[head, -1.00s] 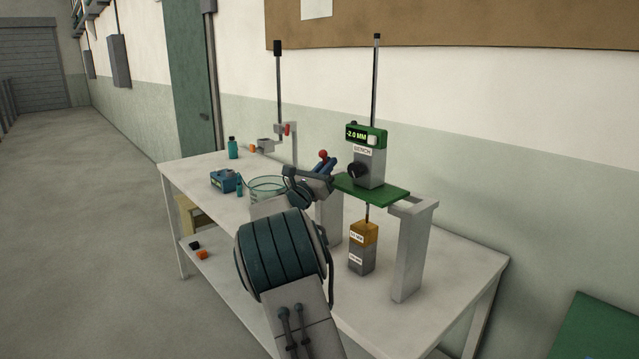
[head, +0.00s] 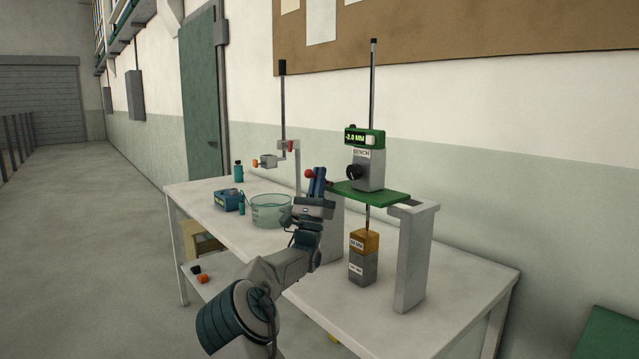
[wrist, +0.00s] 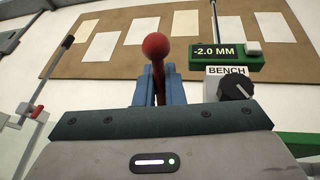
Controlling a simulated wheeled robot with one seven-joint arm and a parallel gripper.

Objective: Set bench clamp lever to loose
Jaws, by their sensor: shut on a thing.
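The bench clamp lever shows as a red ball knob (wrist: 155,45) on a dark red stem in the wrist view. The knob also shows in the head view (head: 309,174), at the left end of the green plate. My gripper (head: 317,182) has its blue fingers pointing up beside the knob. In the wrist view the fingers (wrist: 158,85) are shut on the lever's stem, just below the ball. The lever's lower end and pivot are hidden behind my gripper.
The green bench plate (head: 372,193) carries the gauge reading -2.0 MM (head: 368,168), close to the right of my gripper.

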